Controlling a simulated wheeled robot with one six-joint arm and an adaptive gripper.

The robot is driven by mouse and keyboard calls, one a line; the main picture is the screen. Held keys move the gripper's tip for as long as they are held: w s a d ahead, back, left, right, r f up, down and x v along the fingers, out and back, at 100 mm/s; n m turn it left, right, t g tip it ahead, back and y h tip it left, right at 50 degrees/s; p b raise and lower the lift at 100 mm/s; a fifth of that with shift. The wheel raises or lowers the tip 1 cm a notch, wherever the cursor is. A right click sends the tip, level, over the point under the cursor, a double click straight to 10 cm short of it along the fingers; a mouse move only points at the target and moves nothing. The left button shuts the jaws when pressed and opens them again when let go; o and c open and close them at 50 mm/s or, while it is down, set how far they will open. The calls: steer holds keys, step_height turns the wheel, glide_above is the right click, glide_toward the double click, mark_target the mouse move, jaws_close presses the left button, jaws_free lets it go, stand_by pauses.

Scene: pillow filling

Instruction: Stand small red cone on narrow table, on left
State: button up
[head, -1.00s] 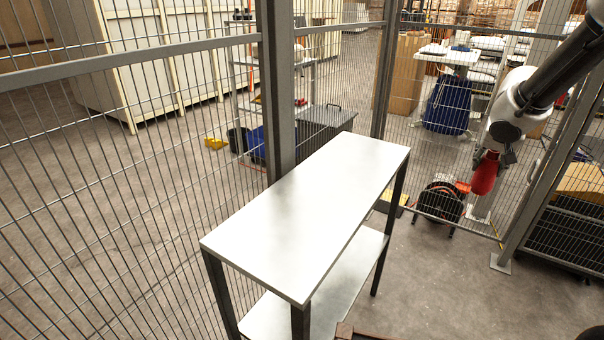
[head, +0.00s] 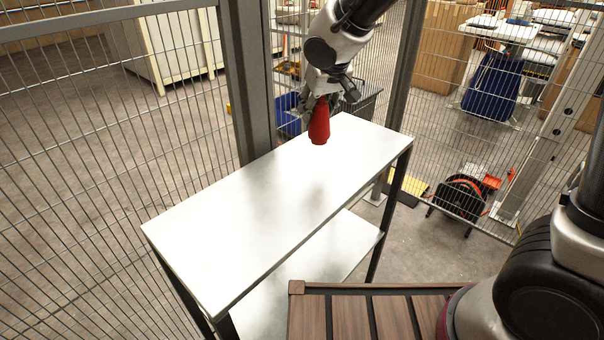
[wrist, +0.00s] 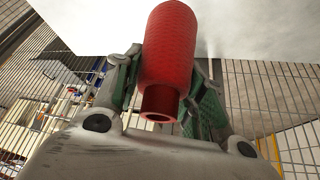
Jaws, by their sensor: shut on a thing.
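The small red cone (head: 319,124) is held by my gripper (head: 322,100) above the far part of the narrow table (head: 225,215). In the head view it hangs roughly upright, and a soft dark patch lies on the white top below it. In the wrist view the cone (wrist: 168,45) sits between the two green-padded fingers of my gripper (wrist: 165,90), with a narrower hollow end towards the camera. The fingers are shut on its sides. The cone looks apart from the table top.
The table top is bare, with free room on its left, near part. A lower shelf (head: 335,250) shows beneath. A mesh fence with a grey post (head: 248,80) stands close behind the table. A brown slatted surface (head: 350,315) is at the front.

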steer(key=s+a+r+n+g+y, duration=0.25)
steer(key=s+a+n, duration=0.35)
steer(key=s+a, duration=0.85)
steer(key=shift+n, duration=0.4)
steer(key=f, duration=0.3)
steer(key=s+f, duration=0.1)
steer(key=f, duration=0.2)
steer(key=s+f, duration=0.1)
steer(key=f, duration=0.2)
steer(key=shift+a+f, duration=0.3)
steer(key=shift+f, duration=0.1)
steer(key=o, duration=1)
steer(key=shift+o, duration=0.2)
